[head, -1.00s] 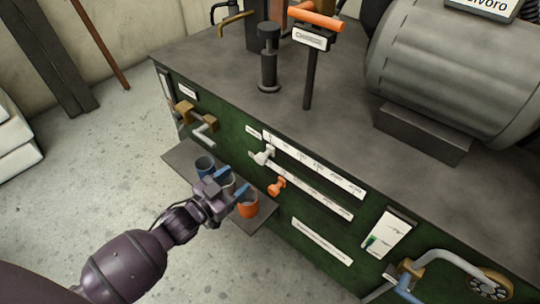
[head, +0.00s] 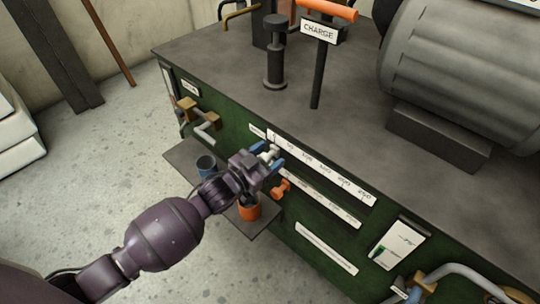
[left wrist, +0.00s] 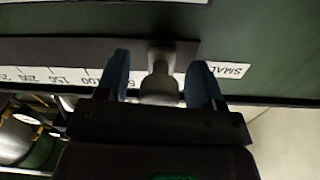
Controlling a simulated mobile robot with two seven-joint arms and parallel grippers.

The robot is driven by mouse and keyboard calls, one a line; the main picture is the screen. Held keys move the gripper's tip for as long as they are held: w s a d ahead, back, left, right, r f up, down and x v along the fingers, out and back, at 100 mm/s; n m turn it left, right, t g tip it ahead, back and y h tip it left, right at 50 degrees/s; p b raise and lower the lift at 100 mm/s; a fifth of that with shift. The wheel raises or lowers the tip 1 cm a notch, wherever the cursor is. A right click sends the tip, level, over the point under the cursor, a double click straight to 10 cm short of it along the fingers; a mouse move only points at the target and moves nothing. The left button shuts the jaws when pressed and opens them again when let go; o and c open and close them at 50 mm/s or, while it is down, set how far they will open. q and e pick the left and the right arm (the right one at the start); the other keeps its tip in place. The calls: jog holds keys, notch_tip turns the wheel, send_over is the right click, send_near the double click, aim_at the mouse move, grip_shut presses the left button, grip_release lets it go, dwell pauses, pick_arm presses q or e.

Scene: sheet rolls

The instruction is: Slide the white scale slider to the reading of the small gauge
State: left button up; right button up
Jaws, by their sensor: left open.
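The white scale slider (head: 268,154) sits near the left end of the upper scale strip (head: 325,168) on the green front panel. My left gripper (head: 271,157) is open, with its blue fingers on either side of the slider knob. In the left wrist view the pale knob (left wrist: 158,84) stands between the two open fingers (left wrist: 160,82), with gaps visible at both sides. A label reading "SMAL", cut off by a finger, is beside the scale. I cannot make out a small gauge or its reading. My right gripper is not seen.
An orange slider (head: 281,188) sits on a lower strip close under my gripper. A shelf (head: 180,154) holds a blue cup (head: 206,165) and an orange cup (head: 249,209). A white plate with a green mark (head: 398,246) and a grey pipe (head: 460,275) are at right.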

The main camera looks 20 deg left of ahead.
aim_at(306, 170)
pick_arm(q)
jog(key=shift+w+d, duration=0.1)
jog(key=shift+w, duration=0.15)
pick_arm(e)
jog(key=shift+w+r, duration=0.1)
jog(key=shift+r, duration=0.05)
pick_arm(q)
grip_shut()
jog(key=shift+s+d, duration=0.15)
jog(key=shift+d, duration=0.25)
jog(key=d, duration=0.1)
jog(key=s+d+p, duration=0.1)
jog(key=d, duration=0.2)
jog(key=shift+s+d+r, duration=0.1)
jog(key=shift+s+r, duration=0.1)
jog(key=shift+s, duration=0.05)
jog(key=d, duration=0.1)
jog(key=s+d+p, duration=0.1)
jog(key=d, duration=0.1)
jog(key=shift+s+d+f, duration=0.25)
jog(key=shift+d, duration=0.2)
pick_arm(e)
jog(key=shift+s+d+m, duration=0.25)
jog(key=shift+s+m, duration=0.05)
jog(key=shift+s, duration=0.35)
